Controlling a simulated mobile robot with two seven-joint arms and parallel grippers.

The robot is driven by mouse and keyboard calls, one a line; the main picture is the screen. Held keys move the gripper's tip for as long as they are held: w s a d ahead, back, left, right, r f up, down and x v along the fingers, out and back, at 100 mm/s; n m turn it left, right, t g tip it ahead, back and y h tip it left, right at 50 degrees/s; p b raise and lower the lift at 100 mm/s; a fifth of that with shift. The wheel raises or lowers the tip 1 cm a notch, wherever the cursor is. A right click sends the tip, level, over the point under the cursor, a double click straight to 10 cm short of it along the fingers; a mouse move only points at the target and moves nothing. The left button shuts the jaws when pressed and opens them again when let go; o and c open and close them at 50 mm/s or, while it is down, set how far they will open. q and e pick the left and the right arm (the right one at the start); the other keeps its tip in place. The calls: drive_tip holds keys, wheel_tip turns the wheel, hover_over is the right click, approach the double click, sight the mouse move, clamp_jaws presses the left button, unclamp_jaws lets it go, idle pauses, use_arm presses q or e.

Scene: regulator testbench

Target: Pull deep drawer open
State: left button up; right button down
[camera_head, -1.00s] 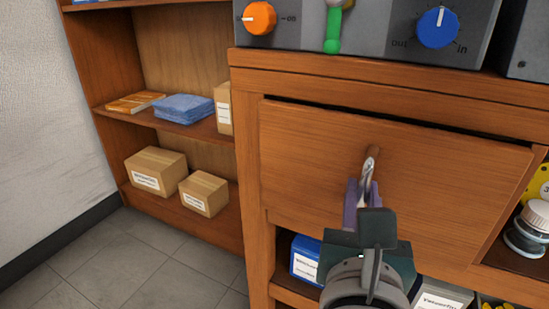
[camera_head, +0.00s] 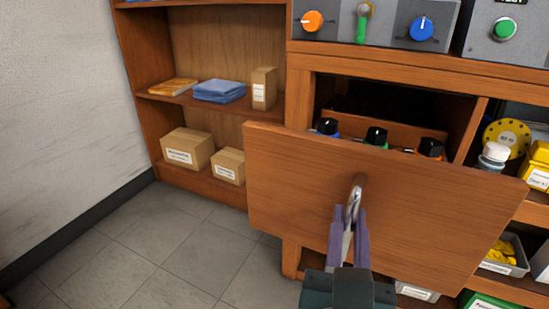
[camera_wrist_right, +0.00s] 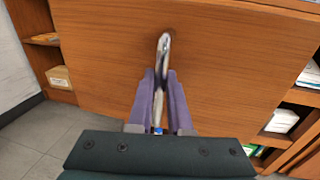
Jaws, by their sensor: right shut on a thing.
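The deep drawer (camera_head: 290,185) is a wooden drawer pulled well out of the bench, with its front panel facing me. Inside it, several items with black tops (camera_head: 376,136) show above the front panel. Its metal handle (camera_head: 354,198) is at the middle of the front. My right gripper (camera_head: 349,232) is shut on the handle. In the right wrist view the purple fingers (camera_wrist_right: 160,95) close around the handle (camera_wrist_right: 162,60), against the drawer front (camera_wrist_right: 230,60). My left gripper is not in view.
The control panel with an orange knob (camera_head: 313,20) and a blue knob (camera_head: 422,28) stands on the bench top. A shelf (camera_head: 170,98) with boxes and blue cloths (camera_head: 219,91) stands at left. A white-capped jar (camera_head: 493,156) is at right. The grey floor (camera_head: 150,250) at left is clear.

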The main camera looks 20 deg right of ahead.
drive_tip(key=shift+w+a+v, duration=0.1)
drive_tip(key=shift+a+v, duration=0.05)
drive_tip(key=shift+v, duration=0.65)
drive_tip(key=shift+w+a+v, duration=0.1)
drive_tip(key=shift+v, duration=0.65)
drive_tip(key=shift+w+a+v, duration=0.1)
drive_tip(key=shift+a+v, duration=0.05)
drive_tip(key=shift+v, duration=0.65)
drive_tip(key=c, duration=1.1)
unclamp_jaws()
drive_tip(key=v, duration=1)
